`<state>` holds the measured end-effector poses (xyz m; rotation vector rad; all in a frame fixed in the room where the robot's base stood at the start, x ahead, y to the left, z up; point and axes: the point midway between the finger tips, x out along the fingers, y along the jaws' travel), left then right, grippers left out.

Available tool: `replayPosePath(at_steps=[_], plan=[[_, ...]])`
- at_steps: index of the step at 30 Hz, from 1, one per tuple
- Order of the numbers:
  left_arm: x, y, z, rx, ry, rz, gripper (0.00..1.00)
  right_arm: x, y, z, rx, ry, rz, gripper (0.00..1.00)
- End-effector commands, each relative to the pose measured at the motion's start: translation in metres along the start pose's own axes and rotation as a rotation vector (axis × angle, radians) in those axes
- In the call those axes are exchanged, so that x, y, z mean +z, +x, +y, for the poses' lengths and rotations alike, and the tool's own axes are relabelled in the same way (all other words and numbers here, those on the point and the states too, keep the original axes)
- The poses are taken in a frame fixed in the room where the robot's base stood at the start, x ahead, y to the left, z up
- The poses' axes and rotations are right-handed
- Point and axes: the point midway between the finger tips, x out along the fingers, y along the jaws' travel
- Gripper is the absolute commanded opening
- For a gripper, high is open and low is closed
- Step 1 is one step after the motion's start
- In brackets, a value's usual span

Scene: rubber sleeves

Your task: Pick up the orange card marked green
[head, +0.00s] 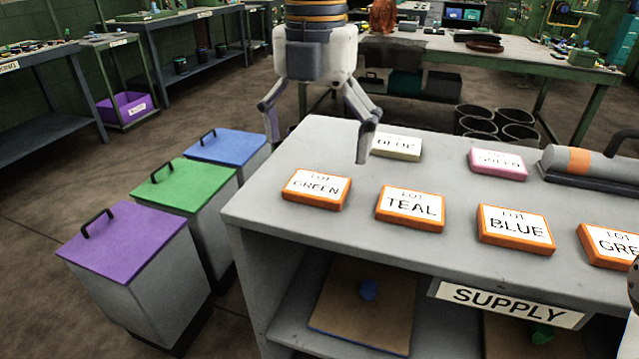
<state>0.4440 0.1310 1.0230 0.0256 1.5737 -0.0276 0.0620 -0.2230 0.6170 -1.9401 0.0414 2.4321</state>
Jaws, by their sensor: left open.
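An orange card marked GREEN (317,189) lies flat near the left end of the grey supply bench (262,208). Another orange card (609,246) at the right edge reads "GRE" before the picture cuts it off. Between them lie orange cards marked TEAL (410,208) and BLUE (516,230). Behind are a pink card marked GREEN (498,162) and a cream card marked BLUE (397,148), partly hidden by a finger. My left gripper (316,150) is open and empty, pointing down, above and behind the left GREEN card. My right gripper is not visible.
A grey cylinder with an orange band (579,163) lies at the bench's back right. Purple (122,240), green (183,185) and blue (226,147) lidded bins stand left of the bench. A SUPPLY sign (511,304) hangs on its front. Its left end is clear.

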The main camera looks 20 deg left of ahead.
Motion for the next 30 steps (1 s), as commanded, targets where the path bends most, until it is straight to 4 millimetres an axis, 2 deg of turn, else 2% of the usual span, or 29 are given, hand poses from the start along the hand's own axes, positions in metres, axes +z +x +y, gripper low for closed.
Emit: replayPosePath(at_steps=[8, 16, 23, 30], plan=[[-0.005, 0.048, -0.003, 0.002, 0.000, 0.000, 0.94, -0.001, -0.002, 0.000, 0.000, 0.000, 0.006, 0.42], [-0.004, 0.053, -0.003, 0.000, -0.001, -0.003, 0.94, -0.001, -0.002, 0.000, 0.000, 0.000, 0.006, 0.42], [-0.004, 0.053, -0.003, 0.001, 0.000, -0.002, 0.43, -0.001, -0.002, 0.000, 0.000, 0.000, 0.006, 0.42], [-0.004, 0.053, -0.003, 0.001, 0.000, -0.002, 0.43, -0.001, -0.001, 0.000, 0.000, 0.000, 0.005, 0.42]])
